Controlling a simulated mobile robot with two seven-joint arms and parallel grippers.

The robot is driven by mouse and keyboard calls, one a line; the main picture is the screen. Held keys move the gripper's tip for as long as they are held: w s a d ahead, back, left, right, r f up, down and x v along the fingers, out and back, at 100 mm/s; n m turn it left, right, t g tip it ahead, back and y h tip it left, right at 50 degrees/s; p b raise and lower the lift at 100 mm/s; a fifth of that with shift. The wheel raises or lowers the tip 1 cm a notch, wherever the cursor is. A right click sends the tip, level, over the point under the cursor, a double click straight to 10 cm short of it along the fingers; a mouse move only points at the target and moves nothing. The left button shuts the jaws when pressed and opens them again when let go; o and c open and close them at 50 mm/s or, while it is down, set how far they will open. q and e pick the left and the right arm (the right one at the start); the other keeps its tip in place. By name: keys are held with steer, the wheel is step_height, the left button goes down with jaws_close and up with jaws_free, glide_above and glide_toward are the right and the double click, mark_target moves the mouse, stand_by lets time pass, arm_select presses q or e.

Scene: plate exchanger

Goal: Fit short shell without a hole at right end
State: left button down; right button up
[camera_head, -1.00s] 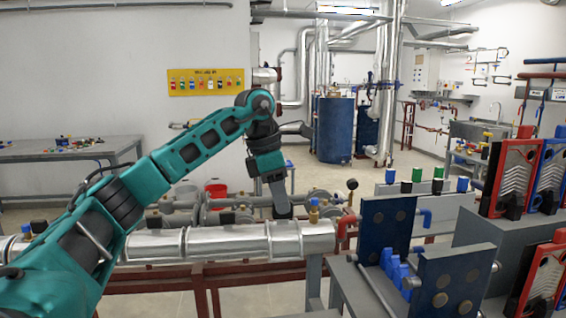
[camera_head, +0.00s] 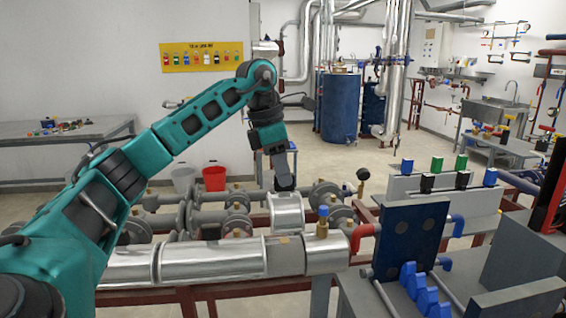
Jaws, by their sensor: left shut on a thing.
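My left gripper (camera_head: 285,187) comes down from above and is shut on a short, curved, shiny silver shell (camera_head: 287,214). The fingertips are hard to make out against it. No hole shows on the visible side of the shell. The shell appears just above or behind the silver-clad pipe (camera_head: 210,259); I cannot tell whether they touch. Below it, a duller grey stretch of the pipe (camera_head: 285,257) has a small brownish patch on top. To its right is a silver end section (camera_head: 328,254) with a blue-capped brass fitting (camera_head: 322,222). My right gripper is not in view.
Grey flanged pipes (camera_head: 200,215) lie behind the clad pipe. A red elbow (camera_head: 364,236) joins its right end beside a dark blue plate (camera_head: 408,236). Blue clips (camera_head: 412,280) stand on the bench in front. A red bucket (camera_head: 214,178) is on the floor behind.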

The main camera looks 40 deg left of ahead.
mark_target(279, 197)
arm_select(q)
steer(key=shift+w+a, duration=0.2)
steer(key=shift+w, duration=0.05)
steer(key=shift+s+f, duration=0.1)
steer(key=shift+f, duration=0.55)
steer(key=shift+f+b, duration=1.75)
steer(key=shift+f, duration=1.75)
steer(key=shift+d+p, duration=0.1)
steer(key=shift+p, duration=0.2)
steer(key=shift+f, duration=0.2)
steer(key=shift+f+b, duration=0.7)
steer(key=shift+f, duration=0.3)
steer(key=shift+f, duration=0.1)
